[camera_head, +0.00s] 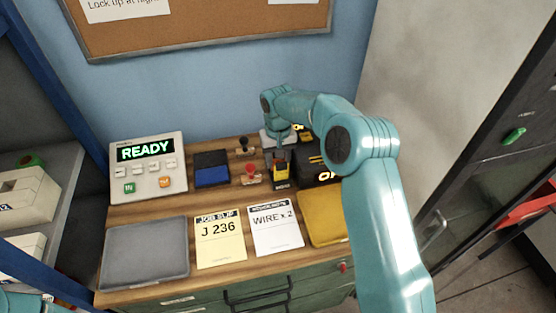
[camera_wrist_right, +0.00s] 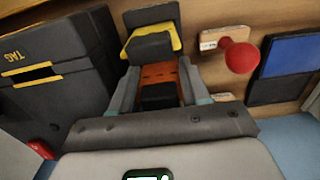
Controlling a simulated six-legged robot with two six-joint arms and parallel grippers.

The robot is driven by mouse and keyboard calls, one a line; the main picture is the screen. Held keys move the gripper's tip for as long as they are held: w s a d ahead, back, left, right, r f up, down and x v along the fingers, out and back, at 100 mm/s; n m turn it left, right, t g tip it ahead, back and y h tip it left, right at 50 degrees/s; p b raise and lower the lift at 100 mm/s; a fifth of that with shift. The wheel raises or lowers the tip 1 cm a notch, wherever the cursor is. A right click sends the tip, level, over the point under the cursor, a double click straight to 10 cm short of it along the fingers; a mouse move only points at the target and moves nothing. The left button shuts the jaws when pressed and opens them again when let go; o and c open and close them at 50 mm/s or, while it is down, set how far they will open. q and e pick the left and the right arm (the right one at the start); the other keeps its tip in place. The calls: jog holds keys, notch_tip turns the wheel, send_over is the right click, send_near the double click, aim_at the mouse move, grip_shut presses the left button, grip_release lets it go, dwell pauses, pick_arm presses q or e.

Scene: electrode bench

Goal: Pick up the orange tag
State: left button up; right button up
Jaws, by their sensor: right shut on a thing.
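The orange tag (camera_wrist_right: 158,74) shows between the two fingers of my right gripper (camera_wrist_right: 158,88) in the right wrist view. A dark block covers part of it, and I cannot tell if that block belongs to the tag. The gripper is shut on the tag. Just beyond it is a black and yellow holder (camera_wrist_right: 152,42), which also shows in the head view (camera_head: 282,180). I cannot tell whether the tag touches the holder. In the head view my right gripper (camera_head: 280,155) points down over the bench, and the tag is mostly hidden. My left gripper is not in view.
A black box marked TAG (camera_wrist_right: 45,70) stands close beside the gripper. A red-knobbed lever (camera_head: 250,172), a dark-knobbed lever (camera_head: 243,146) and a blue and black block (camera_head: 211,168) are nearby. A READY panel (camera_head: 147,168), grey tray (camera_head: 145,252) and yellow tray (camera_head: 325,218) sit around them.

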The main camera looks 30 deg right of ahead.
notch_tip(320, 180, up, 8)
jog(key=shift+r+b, duration=0.1)
jog(key=shift+b, duration=0.5)
notch_tip(320, 180, up, 11)
jog(key=p, duration=0.2)
jog(key=shift+o, duration=0.6)
jog(key=shift+w, duration=0.2)
dwell(0.5)
jog(key=shift+w, duration=0.15)
